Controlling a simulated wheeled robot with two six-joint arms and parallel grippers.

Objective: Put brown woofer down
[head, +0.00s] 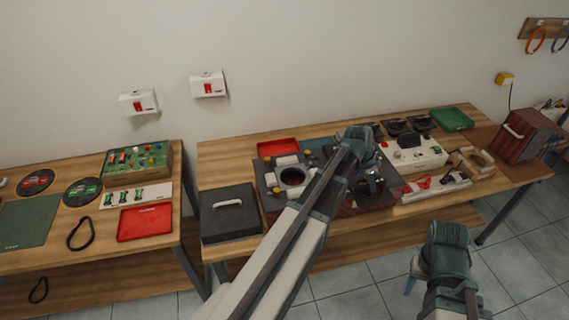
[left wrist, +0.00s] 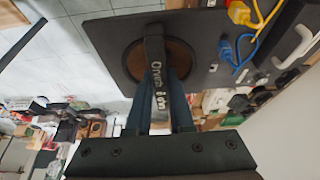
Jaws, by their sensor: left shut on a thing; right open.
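In the left wrist view my left gripper (left wrist: 164,105) is shut on a dark upright bar with pale lettering. Behind the bar is a round brown woofer face (left wrist: 181,62) in a dark ring, seen against a dark panel (left wrist: 130,28). I cannot tell whether the woofer rests on or in the panel. In the head view my left gripper (head: 358,146) is over the right part of the dark board (head: 268,178) on the middle bench; it hides what it holds. My right gripper (head: 446,247) is open and empty in front of the bench.
A black case (head: 229,224) with a white handle stands at the bench's left end. A red tray (head: 278,147), a white tester unit (head: 421,158) and a green tray (head: 452,119) are nearby. A red-brown box (head: 529,136) stands at the right end. Yellow and blue connectors (left wrist: 241,14) lie near the woofer.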

